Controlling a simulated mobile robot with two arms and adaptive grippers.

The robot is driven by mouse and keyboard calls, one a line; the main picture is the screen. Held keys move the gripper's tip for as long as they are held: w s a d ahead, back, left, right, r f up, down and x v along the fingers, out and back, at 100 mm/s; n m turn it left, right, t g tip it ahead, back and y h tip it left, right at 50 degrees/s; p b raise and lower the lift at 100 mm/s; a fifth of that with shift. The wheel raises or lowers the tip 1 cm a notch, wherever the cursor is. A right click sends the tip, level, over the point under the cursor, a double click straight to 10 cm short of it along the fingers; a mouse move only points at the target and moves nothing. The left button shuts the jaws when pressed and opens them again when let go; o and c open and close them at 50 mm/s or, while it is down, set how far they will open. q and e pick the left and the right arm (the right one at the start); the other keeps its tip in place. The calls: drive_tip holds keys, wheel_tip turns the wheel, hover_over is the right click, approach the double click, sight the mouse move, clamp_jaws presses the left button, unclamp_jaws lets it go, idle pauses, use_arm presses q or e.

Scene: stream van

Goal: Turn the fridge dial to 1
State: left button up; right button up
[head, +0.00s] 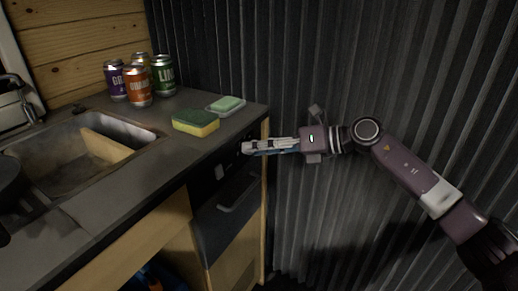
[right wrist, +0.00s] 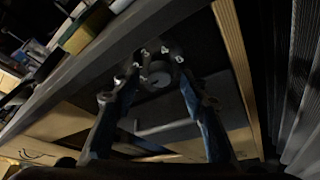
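The small fridge (head: 218,212) has a dark front with a bar handle (head: 239,194) and sits under the counter's right end. Its round dial (right wrist: 159,76) shows in the right wrist view, high on the front, between my fingertips. I cannot read its setting. My right gripper (head: 250,147) reaches in from the right, with its tips at the top of the fridge front, covering the dial in the head view. In the right wrist view its fingers (right wrist: 157,62) stand apart around the dial. Whether they touch it is not clear. My left gripper is not in view.
On the counter (head: 120,192) lie a yellow-green sponge (head: 196,122) and a dish (head: 225,105) holding a green block. Several cans (head: 138,87) stand behind, beside a sink (head: 65,165). A corrugated dark wall (head: 330,60) rises at the back and right.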

drive_tip(key=v, duration=1.2)
